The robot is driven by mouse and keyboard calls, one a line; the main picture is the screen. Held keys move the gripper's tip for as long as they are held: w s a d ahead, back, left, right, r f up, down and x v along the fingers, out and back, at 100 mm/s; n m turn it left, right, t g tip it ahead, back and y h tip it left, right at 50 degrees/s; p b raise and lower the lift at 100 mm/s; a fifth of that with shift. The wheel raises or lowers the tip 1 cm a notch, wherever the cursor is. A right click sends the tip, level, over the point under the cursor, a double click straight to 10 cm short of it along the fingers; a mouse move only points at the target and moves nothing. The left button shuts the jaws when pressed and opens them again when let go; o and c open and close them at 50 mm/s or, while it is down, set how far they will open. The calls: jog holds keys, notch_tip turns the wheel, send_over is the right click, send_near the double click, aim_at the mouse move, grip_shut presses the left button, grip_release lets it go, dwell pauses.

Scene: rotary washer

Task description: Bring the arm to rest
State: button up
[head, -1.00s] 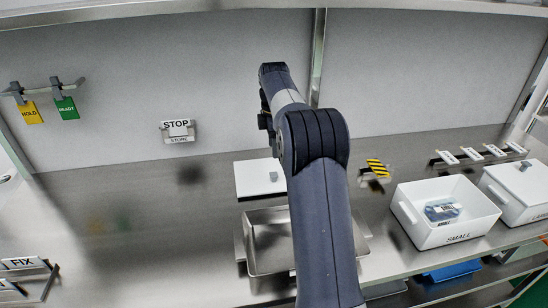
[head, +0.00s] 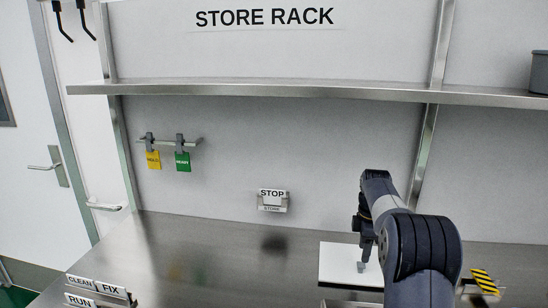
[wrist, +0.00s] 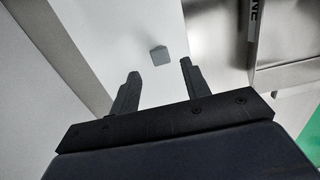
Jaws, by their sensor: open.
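My arm rises at the right of the head view, over the steel counter (head: 200,252). My gripper (head: 362,262) points down over a white board or lid (head: 335,262) with a small grey knob on it. In the wrist view my gripper (wrist: 158,80) shows two dark fingers spread apart with nothing between them. The grey knob (wrist: 159,55) lies just beyond the fingertips, and the white surface (wrist: 140,25) is around it. I cannot tell the exact gap between fingers and knob.
A STOP/STORE holder (head: 272,201) is on the back wall. Yellow and green tags (head: 182,160) hang on a rail at left. A shelf (head: 270,92) runs above. CLEAN, FIX and RUN labels (head: 97,290) stand at front left. A striped block (head: 484,281) is right of my arm. The counter's left-middle is clear.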

aim_at(361, 264)
notch_tip(361, 264, down, 5)
jog(key=shift+f, duration=0.2)
jog(key=shift+r, duration=1.85)
